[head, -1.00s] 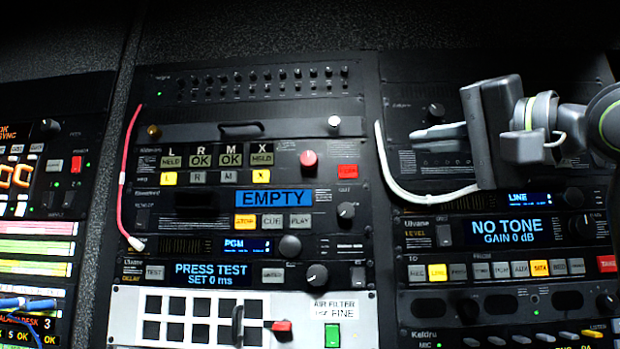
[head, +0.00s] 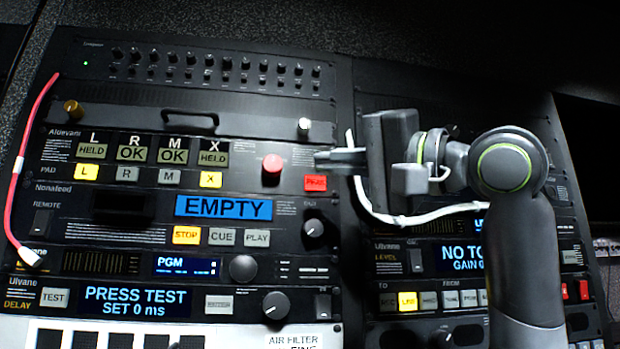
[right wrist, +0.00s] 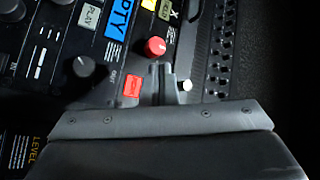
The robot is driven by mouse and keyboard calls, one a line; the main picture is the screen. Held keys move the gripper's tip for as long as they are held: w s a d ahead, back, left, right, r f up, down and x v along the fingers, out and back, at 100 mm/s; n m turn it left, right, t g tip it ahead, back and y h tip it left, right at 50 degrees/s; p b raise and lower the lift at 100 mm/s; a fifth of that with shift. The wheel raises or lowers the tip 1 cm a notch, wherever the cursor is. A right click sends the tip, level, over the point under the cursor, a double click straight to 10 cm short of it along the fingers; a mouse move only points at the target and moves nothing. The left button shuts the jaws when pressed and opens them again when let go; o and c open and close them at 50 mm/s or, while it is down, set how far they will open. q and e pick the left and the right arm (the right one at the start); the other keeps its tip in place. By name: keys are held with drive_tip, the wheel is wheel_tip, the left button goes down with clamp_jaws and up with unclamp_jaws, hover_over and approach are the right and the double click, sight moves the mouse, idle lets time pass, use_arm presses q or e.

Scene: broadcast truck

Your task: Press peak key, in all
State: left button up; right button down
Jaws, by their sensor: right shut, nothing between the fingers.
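The red key with a small label that looks like PEAK (head: 316,183) is at the right end of the meter unit, below and right of a red knob (head: 272,168). It also shows in the right wrist view, red key (right wrist: 131,87), just left of the fingers. My right gripper (head: 322,158) is shut and empty, its tips just above the key in the head view; touching cannot be made out. The meter windows (head: 151,153) read L HELD, R OK, M OK, X HELD. Pads L (head: 85,173) and X (head: 210,179) are lit yellow; R and M are grey. My left gripper is out of view.
A white-tipped post (head: 304,127) and a red knob (right wrist: 155,46) stand out near the fingers. A white cable (head: 357,185) hangs behind my right gripper. Below are an EMPTY display (head: 223,207) and a PRESS TEST display (head: 135,300).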

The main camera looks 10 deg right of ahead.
sight(316, 183)
drive_tip(key=w, duration=0.2)
drive_tip(key=w+p, duration=0.1)
drive_tip(key=w, duration=0.1)
drive_tip(key=w+p, duration=0.1)
drive_tip(key=w, duration=0.1)
drive_tip(key=shift+d, duration=0.3)
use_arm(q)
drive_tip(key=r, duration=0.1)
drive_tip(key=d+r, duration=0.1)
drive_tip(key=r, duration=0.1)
use_arm(e)
drive_tip(key=shift+w, duration=0.1)
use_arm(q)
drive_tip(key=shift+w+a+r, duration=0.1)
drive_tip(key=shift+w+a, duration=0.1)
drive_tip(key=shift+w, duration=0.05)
use_arm(e)
drive_tip(key=shift+d, duration=0.1)
idle(0.4)
use_arm(q)
drive_tip(key=shift+p, duration=0.3)
idle(0.3)
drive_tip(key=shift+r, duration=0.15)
use_arm(e)
drive_tip(key=shift+w, duration=0.35)
